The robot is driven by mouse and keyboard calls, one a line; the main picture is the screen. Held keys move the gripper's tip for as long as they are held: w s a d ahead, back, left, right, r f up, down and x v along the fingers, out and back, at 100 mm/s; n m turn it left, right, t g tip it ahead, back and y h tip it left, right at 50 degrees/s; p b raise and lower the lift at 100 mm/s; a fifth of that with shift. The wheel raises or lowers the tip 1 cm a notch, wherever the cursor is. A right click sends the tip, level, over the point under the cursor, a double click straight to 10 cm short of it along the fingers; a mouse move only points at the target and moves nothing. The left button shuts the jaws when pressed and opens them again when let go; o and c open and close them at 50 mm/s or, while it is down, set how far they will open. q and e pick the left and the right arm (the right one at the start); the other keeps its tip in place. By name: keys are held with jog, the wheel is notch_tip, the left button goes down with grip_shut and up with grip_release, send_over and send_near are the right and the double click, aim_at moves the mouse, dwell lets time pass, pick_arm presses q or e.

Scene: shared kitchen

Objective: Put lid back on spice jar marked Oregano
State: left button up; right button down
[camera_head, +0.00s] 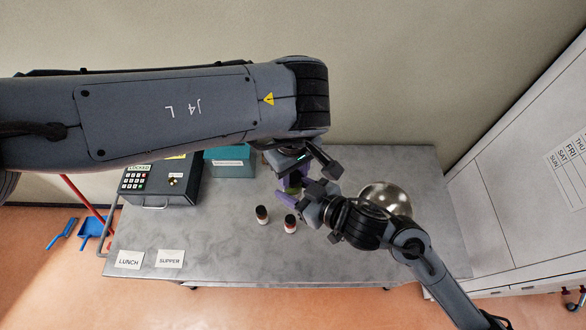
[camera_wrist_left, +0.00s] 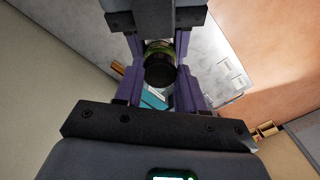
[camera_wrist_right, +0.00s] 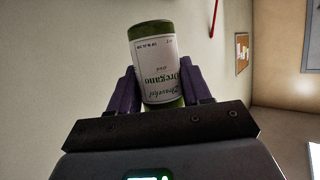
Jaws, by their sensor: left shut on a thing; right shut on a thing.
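The green spice jar (camera_wrist_right: 166,98) shows an upside-down label reading Oregano in the right wrist view. My right gripper (camera_wrist_right: 166,92) is shut on it, with a purple finger on each side. In the left wrist view a black lid (camera_wrist_left: 160,74) sits between the purple fingers of my left gripper (camera_wrist_left: 160,85), which is shut on it. The green jar (camera_wrist_left: 158,47) shows just behind the lid; I cannot tell whether the lid is seated. In the head view both grippers meet above the table around the green jar (camera_head: 293,187), mostly hidden by them.
Two other dark-lidded jars (camera_head: 262,214) (camera_head: 290,222) stand on the grey table (camera_head: 225,235) below my grippers. A metal bowl (camera_head: 385,197) is to the right. A keypad box (camera_head: 160,183) and teal box (camera_head: 230,161) stand behind left. LUNCH (camera_head: 129,260) and SUPPER (camera_head: 170,258) cards lie front left.

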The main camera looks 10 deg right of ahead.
pick_arm(q)
jog(key=m, duration=0.6)
jog(key=shift+m, duration=0.3)
jog(key=o, duration=1)
jog(key=shift+r, duration=2.25)
